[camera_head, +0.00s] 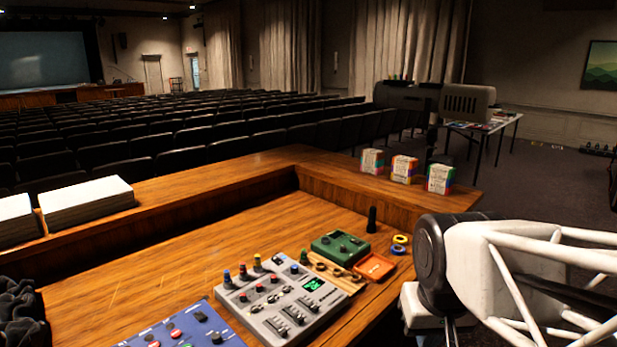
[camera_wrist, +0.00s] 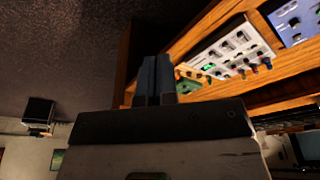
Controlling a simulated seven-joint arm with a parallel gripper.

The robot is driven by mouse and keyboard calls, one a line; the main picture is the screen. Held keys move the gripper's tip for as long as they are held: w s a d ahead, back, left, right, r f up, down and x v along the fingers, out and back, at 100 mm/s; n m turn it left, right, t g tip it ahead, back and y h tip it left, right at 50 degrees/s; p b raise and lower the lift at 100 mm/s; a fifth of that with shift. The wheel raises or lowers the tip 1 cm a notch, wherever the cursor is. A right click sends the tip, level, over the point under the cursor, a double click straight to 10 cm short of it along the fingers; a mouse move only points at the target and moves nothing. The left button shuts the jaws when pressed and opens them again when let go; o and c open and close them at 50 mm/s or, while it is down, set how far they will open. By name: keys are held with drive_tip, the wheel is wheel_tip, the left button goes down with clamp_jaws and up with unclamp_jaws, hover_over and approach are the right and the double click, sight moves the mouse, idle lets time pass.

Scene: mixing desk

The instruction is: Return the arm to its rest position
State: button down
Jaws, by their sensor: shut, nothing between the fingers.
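My gripper (camera_wrist: 157,72) shows in the wrist view with its two dark fingers side by side, shut and empty. Beyond the fingers are the wooden desk's edge and the grey mixer (camera_wrist: 228,52). In the head view my white arm comes in from the right, beside the right end of the wooden desk (camera_head: 185,255). The fingertips cannot be made out clearly there. No object is held.
On the desk are the grey mixer (camera_head: 280,296), a blue panel (camera_head: 180,328), a green box (camera_head: 340,246), an orange tray (camera_head: 375,266) and tape rolls (camera_head: 400,243). Several small boxes (camera_head: 404,169) stand on the ledge. Open floor lies right of the desk.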

drive_tip(key=shift+s+d+f, duration=0.1)
drive_tip(key=shift+s+f, duration=0.2)
drive_tip(key=shift+s, duration=0.4)
drive_tip(key=shift+s+d+f, duration=0.15)
drive_tip(key=shift+s+f, duration=0.1)
drive_tip(key=shift+s, duration=0.5)
drive_tip(key=shift+s+d+f, duration=0.1)
drive_tip(key=shift+s+f, duration=0.2)
drive_tip(key=shift+s, duration=0.4)
